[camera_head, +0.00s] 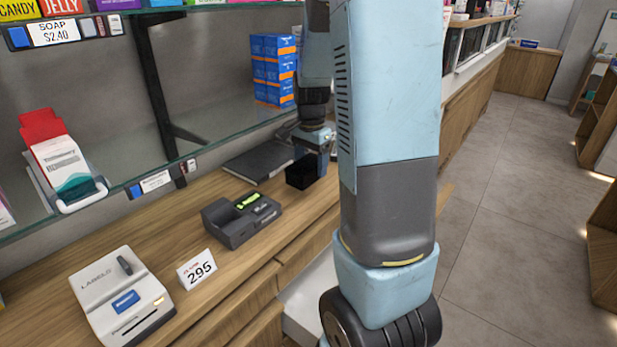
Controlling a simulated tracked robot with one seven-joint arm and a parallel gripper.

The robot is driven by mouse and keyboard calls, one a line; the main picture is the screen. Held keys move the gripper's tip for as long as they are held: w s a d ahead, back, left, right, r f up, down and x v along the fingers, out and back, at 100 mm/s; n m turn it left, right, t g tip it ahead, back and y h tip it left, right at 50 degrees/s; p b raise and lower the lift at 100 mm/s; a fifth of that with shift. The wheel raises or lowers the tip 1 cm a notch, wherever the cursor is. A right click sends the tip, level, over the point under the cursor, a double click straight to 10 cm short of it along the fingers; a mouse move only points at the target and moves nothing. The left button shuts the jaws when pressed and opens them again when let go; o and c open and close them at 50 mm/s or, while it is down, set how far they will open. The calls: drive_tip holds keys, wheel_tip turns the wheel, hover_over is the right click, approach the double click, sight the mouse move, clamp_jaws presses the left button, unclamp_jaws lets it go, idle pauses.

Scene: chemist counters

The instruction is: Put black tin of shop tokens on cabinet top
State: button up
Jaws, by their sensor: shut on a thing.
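The black tin (301,174) is a small dark box at the wooden cabinet top (229,261), near its far end beside my arm. My gripper (318,150) is shut on the tin, with its light-blue fingers around the tin's far and right side. I cannot tell whether the tin touches the wood or hangs just above it. My arm hides the right side of this spot.
A black folder or book (258,160) lies behind the tin. A dark card device (241,217), a price card (197,269) and a white label printer (122,300) stand on the top. A glass shelf (215,137) hangs above, holding blue boxes (272,70). Floor lies open at right.

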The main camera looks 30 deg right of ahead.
sight(309, 167)
drive_tip(key=shift+w+d+f, duration=0.2)
drive_tip(key=shift+w+f, duration=0.45)
drive_tip(key=shift+f, duration=0.15)
drive_tip(key=shift+w+d+f, duration=0.15)
drive_tip(key=shift+w+f, duration=0.45)
drive_tip(key=shift+f, duration=1.7)
drive_tip(key=o, duration=1.4)
drive_tip(key=shift+f, duration=0.1)
